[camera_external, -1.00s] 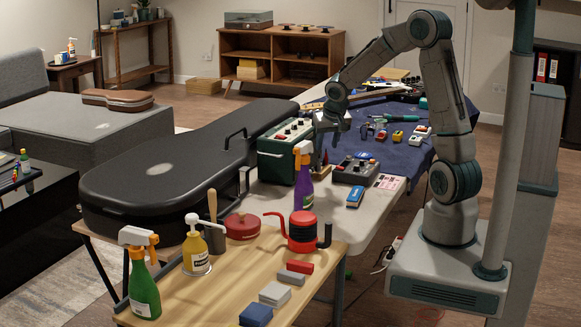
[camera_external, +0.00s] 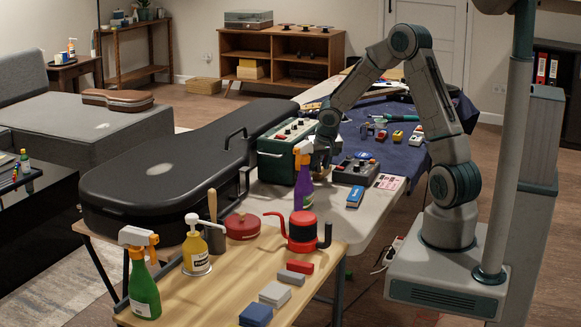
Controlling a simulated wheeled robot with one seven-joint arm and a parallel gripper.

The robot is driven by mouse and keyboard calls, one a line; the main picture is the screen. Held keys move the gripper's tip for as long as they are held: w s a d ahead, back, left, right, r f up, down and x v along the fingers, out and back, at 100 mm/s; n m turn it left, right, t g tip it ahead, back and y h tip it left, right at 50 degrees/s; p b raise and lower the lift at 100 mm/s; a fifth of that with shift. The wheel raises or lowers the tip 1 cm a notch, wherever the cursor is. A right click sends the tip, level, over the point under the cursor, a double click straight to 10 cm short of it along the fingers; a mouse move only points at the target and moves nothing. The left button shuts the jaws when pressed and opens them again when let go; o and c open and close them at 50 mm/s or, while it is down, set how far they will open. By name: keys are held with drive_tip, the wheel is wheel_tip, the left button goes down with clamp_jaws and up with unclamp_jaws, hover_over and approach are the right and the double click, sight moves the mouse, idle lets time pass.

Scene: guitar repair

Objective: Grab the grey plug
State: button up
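I cannot make out a grey plug for certain; it may be hidden or too small to tell. My gripper (camera_external: 322,158) points down, low over the white table (camera_external: 346,218). It is just right of the green amplifier (camera_external: 274,166) and behind the purple spray bottle (camera_external: 303,186).
A grey pedal with knobs (camera_external: 356,171) stands close right of my gripper, with a blue box (camera_external: 354,196) in front. Several small pedals lie on the blue cloth (camera_external: 402,160). A black guitar case (camera_external: 170,170) lies left. A power strip (camera_external: 393,246) is on the floor.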

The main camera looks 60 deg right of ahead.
clamp_jaws()
drive_tip(key=shift+r, duration=0.15)
